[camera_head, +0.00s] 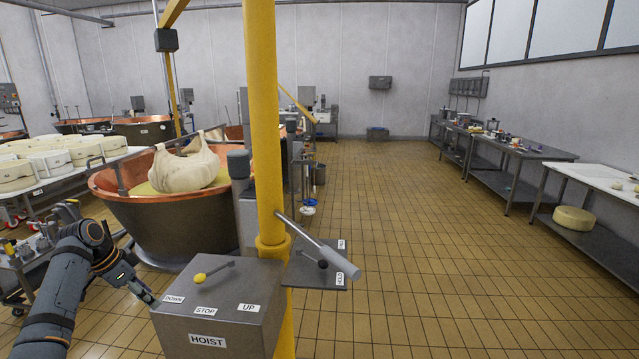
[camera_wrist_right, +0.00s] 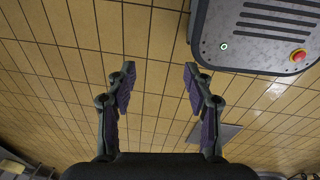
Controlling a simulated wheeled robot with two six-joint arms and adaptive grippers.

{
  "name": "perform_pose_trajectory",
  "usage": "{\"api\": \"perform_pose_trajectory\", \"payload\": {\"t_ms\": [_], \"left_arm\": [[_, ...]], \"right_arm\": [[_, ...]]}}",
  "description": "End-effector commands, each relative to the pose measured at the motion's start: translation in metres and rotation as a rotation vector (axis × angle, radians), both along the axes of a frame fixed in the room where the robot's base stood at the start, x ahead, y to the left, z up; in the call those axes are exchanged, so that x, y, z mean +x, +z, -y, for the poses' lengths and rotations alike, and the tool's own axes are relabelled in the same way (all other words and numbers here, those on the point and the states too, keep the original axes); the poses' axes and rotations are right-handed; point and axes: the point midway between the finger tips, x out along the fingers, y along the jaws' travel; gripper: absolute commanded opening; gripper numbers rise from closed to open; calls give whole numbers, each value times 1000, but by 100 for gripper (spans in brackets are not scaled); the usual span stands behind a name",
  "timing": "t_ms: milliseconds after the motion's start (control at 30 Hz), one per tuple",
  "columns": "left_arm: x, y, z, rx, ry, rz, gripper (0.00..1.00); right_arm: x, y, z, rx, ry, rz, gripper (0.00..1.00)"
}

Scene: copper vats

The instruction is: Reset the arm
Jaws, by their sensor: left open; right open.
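My left arm comes in from the left in the head view. Its gripper (camera_head: 146,294) is low beside the left edge of the grey hoist control box (camera_head: 215,318), near the DOWN label. It is open; its fingers look small and I cannot tell whether they touch the box. The box has DOWN, STOP and UP labels and a lever with a yellow knob (camera_head: 200,278), which lies near STOP. My right gripper (camera_wrist_right: 158,78) shows in the right wrist view, open and empty, its two fingers apart above the tiled floor. My right arm is not in the head view.
A yellow post (camera_head: 262,130) rises behind the box, with a metal bar jutting right. A copper vat (camera_head: 175,215) holding a white cloth bundle (camera_head: 185,167) stands behind my left arm. Cheese moulds (camera_head: 50,162) stand at left. Tables line the right wall; the middle floor (camera_head: 400,230) is clear.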

Motion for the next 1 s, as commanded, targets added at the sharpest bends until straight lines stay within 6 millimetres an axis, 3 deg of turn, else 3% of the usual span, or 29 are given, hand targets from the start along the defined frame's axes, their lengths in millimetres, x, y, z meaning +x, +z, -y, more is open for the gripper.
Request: {"api": "perform_pose_trajectory", "payload": {"t_ms": [167,367,567,633,767,900,1000], "left_arm": [[0,-40,2,10,58,-27,52],[-5,-102,6,33,146,-65,52],[-26,-193,12,71,263,-113,52],[-42,-235,17,91,312,-133,52],[-95,-333,29,143,418,-174,52],[-175,-429,47,197,513,-200,52],[-243,-485,65,224,563,-212,52]], "right_arm": [[29,3,-1,0,1,46,52],[31,3,0,0,2,49,52],[21,2,0,0,1,31,52],[15,1,0,1,1,23,52],[12,1,0,1,0,18,52],[16,1,0,0,1,24,52],[20,2,0,0,1,30,52]]}}
